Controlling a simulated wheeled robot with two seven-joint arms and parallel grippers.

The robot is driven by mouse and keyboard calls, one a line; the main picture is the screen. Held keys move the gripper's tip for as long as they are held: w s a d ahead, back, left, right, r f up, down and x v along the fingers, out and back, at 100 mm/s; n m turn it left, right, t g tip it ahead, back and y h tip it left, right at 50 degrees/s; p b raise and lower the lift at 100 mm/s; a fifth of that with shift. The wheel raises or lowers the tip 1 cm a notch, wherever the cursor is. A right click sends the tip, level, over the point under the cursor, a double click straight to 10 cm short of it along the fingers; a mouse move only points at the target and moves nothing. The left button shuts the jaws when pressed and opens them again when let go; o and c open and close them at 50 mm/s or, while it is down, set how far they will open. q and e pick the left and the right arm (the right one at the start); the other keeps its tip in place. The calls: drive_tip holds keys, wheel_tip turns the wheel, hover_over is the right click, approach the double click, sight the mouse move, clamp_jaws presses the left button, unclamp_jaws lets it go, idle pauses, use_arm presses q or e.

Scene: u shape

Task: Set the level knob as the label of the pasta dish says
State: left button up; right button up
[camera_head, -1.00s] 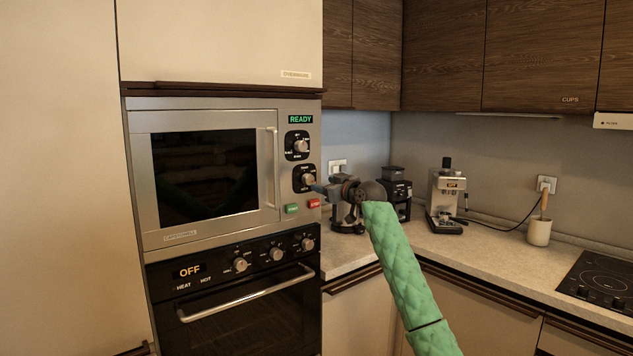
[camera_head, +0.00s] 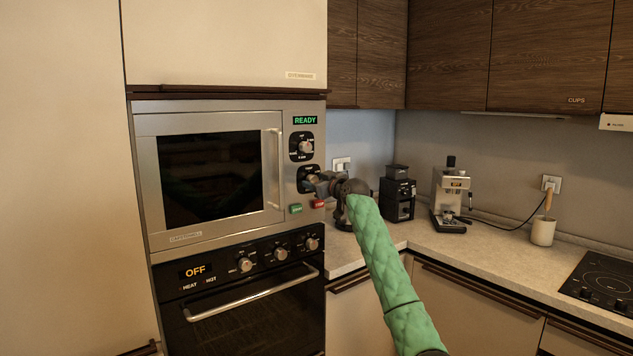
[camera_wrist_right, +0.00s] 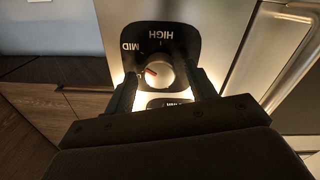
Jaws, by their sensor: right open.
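The lower microwave knob (camera_head: 306,173) sits on a black plate, largely covered by my right gripper in the head view. In the right wrist view this round grey knob (camera_wrist_right: 158,76) has a red mark on the side towards MID. Its plate reads HIGH and MID. My right gripper (camera_head: 314,182) is open, with a finger on either side of the knob; I cannot tell whether they touch it. The upper microwave knob (camera_head: 305,147) is clear of the gripper. No pasta dish or its label is seen. My left gripper is out of view.
The microwave (camera_head: 160,222) shows READY and its door is shut. Green and red buttons (camera_head: 296,208) lie just below the gripper. The oven (camera_head: 240,310) below shows OFF. A black grinder (camera_head: 398,200) and a coffee machine (camera_head: 450,200) stand on the counter (camera_head: 475,245) to the right.

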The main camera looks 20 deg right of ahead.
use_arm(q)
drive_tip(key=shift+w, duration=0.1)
use_arm(e)
drive_tip(key=c, duration=1)
drive_tip(key=shift+m, duration=0.3)
drive_tip(key=shift+m+p, duration=0.3)
drive_tip(key=shift+m, duration=0.5)
drive_tip(key=m+p, duration=0.2)
drive_tip(key=m, duration=0.6)
drive_tip(key=shift+d+r+m+p, duration=0.1)
drive_tip(key=shift+m+p, duration=0.25)
drive_tip(key=shift+m, duration=0.05)
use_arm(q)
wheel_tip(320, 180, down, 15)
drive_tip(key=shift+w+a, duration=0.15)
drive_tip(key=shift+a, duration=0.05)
use_arm(e)
drive_tip(key=shift+m, duration=0.5)
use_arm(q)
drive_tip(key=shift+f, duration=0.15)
